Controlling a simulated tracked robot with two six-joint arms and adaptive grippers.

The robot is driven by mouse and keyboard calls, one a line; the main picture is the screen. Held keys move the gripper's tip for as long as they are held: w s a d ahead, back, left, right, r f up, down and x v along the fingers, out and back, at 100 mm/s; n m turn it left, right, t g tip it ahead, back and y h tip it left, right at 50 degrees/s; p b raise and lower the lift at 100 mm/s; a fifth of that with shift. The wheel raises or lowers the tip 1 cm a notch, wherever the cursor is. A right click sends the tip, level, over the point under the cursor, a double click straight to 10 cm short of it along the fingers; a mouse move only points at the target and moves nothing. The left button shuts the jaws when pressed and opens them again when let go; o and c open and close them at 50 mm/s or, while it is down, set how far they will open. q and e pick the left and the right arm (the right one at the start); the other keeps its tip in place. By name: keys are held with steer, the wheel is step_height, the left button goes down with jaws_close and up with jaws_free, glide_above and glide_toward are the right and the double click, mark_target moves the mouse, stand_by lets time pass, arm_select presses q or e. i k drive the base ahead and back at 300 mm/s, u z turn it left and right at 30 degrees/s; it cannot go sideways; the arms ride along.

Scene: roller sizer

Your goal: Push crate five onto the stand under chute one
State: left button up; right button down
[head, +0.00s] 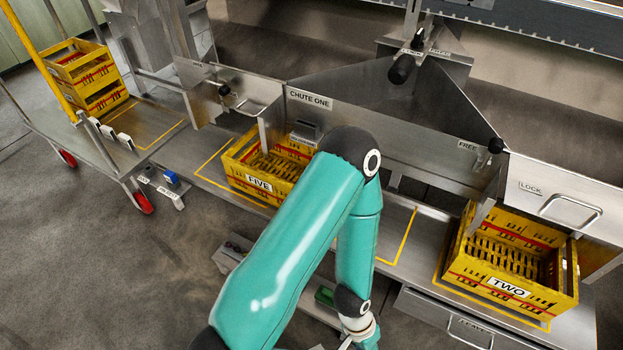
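Crate five (259,183) is a yellow slatted crate with a white FIVE label. It sits upright on the metal stand (182,150), below and in front of the panel with the CHUTE ONE sign (310,98). A yellow outline shows along its left and front; its right end is hidden by my teal arm. The crate looks empty in the part I see. That arm, which seems to be my left, rises from the bottom, bends above the crate's right side and drops to a wrist at the bottom edge. Its gripper is out of frame. My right arm is not in view.
Crate two (508,287) stands on the right in its own yellow outline. Stacked yellow crates (84,75) stand on a wheeled trolley (120,155) at left. A drawer (465,325) is below. Lock handles (572,208) jut out.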

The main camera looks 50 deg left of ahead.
mark_target(244, 173)
steer(key=u, duration=0.65)
steer(key=k, duration=0.65)
steer(key=u, duration=0.9)
steer(key=k, duration=0.65)
steer(key=u, duration=1)
steer(key=i, duration=1.35)
steer(key=z, duration=0.65)
